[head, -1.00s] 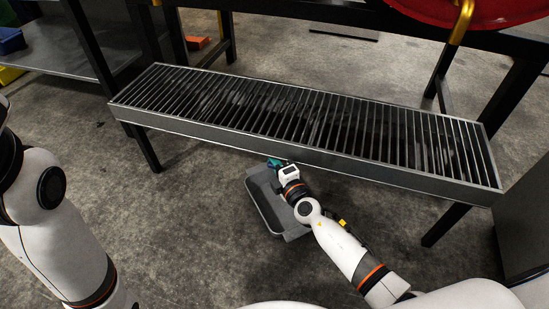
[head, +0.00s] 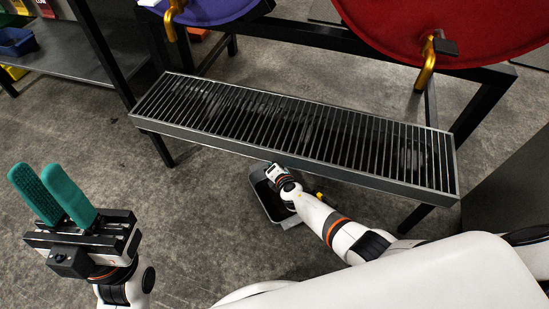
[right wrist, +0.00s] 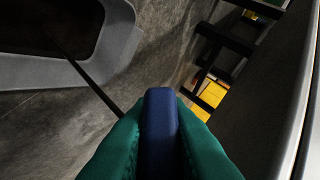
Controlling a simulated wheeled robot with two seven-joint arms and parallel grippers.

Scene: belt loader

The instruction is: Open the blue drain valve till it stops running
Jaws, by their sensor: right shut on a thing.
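A blue bar-shaped handle (right wrist: 160,105) stands between the teal fingers of my right gripper (right wrist: 160,125) in the right wrist view. That gripper is shut on it. The fingers hide its lower part, and what it joins to is not visible. In the head view my right wrist (head: 277,173) is at the front edge of the grating, beside a grey tray; its fingers and the blue handle are hidden there. My left gripper (head: 38,175) is raised at the left, empty, with a gap between its teal fingers.
The grey tray (head: 260,205) lies on the floor under the grating (head: 190,133); its rim (right wrist: 65,72) shows in the right wrist view. A purple-blue drum (head: 215,10) and a red drum (head: 470,35) with gold taps stand behind. Open floor lies at the left.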

